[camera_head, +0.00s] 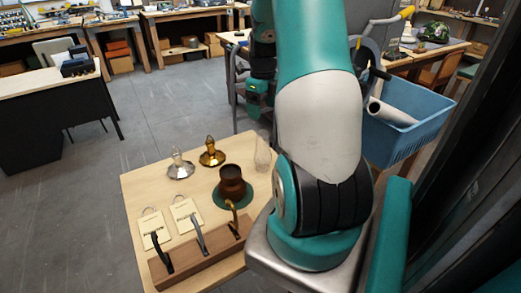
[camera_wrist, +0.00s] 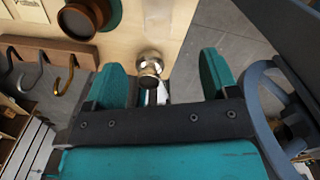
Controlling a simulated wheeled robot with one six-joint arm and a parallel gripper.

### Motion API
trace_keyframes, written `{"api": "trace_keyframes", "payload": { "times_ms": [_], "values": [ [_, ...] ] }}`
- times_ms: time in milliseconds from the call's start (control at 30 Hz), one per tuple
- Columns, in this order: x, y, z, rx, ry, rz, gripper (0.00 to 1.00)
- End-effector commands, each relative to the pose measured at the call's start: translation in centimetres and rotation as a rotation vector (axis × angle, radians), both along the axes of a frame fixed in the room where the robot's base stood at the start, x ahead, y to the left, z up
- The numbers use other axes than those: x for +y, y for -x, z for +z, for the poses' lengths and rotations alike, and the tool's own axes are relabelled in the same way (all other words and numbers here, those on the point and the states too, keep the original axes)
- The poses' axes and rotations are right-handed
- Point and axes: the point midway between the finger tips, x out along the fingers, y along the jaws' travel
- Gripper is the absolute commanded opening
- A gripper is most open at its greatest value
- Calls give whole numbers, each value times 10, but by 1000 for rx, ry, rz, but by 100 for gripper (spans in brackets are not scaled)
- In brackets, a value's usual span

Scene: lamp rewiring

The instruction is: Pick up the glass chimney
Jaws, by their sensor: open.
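The glass chimney (camera_head: 262,152) is a clear, faint upright shape at the table's back right in the head view, close beside my arm. A faint clear outline at the top of the wrist view may be the same glass, but I cannot tell surely. My gripper (camera_wrist: 163,78) is open in the wrist view, its two teal fingers wide apart. A shiny brass-coloured round piece (camera_wrist: 150,62) shows between and beyond the fingers; no contact shows.
A brown pot (camera_head: 232,183) stands on a green mat (camera_head: 221,203). Silver (camera_head: 180,168) and brass (camera_head: 211,156) lamp pieces stand behind it. A wooden rail with hooks (camera_head: 195,262) lies in front, with two tags. A blue basket (camera_head: 415,135) is to the right.

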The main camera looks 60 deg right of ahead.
Motion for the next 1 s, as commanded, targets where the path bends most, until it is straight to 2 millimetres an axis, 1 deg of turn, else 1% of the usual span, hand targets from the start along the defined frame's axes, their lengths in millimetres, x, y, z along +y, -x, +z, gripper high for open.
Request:
{"api": "trace_keyframes", "payload": {
  "times_ms": [100, 200, 300, 467, 700, 833, 1000],
  "values": [
    [1, 1, -24, 4, -4, 1, 80],
    [1, 0, -40, 3, -3, 2, 80],
    [1, -1, -49, 1, -1, 3, 80],
    [3, -1, -58, 2, -2, 5, 80],
    [6, 1, -92, 2, -2, 6, 80],
    [6, 1, -102, 0, 0, 5, 80],
    [6, 0, -104, -1, 1, 5, 80]
  ]
}}
